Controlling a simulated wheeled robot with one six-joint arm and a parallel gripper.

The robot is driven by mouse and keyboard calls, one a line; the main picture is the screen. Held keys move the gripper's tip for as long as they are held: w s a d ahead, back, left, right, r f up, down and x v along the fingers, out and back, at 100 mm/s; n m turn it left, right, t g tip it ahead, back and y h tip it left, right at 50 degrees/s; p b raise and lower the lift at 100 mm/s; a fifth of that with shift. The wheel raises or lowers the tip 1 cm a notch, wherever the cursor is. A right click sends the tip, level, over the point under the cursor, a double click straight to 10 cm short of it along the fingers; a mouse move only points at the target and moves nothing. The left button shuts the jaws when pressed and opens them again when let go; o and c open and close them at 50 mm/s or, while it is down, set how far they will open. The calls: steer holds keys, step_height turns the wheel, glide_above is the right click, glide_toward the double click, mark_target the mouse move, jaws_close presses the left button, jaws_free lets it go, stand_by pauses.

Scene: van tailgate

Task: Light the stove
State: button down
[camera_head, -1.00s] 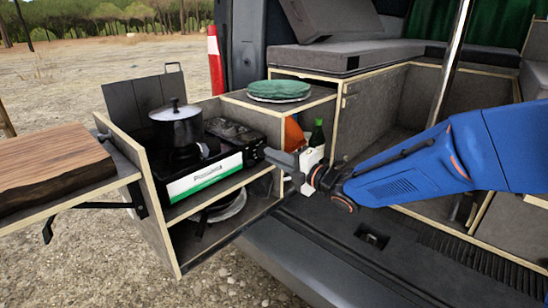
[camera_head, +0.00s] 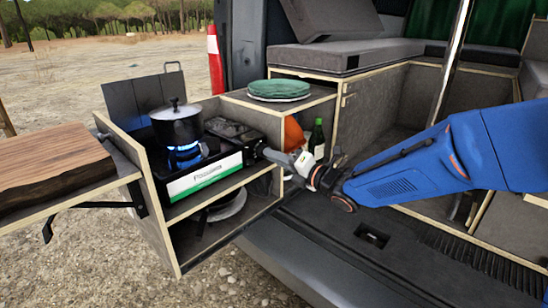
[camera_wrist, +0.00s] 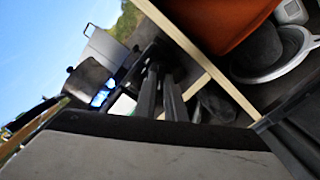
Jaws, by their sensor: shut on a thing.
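The camping stove (camera_head: 205,172) sits on the top shelf of the slide-out kitchen box. A blue flame (camera_head: 184,154) burns on its burner under a dark lidded pot (camera_head: 178,125). The flame also shows in the wrist view (camera_wrist: 100,97) below the pot (camera_wrist: 86,78). My gripper (camera_head: 268,152) is at the stove's right front end, where the control knob would be. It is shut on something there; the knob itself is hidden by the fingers. In the wrist view the dark fingers (camera_wrist: 160,95) are close together and reach toward the stove.
A wooden board (camera_head: 50,165) lies on the fold-out shelf at left. Green plates (camera_head: 279,89) sit on the box top. A green bottle (camera_head: 317,138) and an orange item (camera_head: 294,133) stand behind my gripper. Pans (camera_head: 230,205) lie on the lower shelf.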

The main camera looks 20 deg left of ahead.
steer(key=shift+f, duration=0.1)
steer(key=c, duration=1.8)
jaws_free()
steer(key=shift+d, duration=0.15)
steer(key=v, duration=1.7)
steer(key=shift+s+d, duration=0.1)
steer(key=shift+s, duration=0.05)
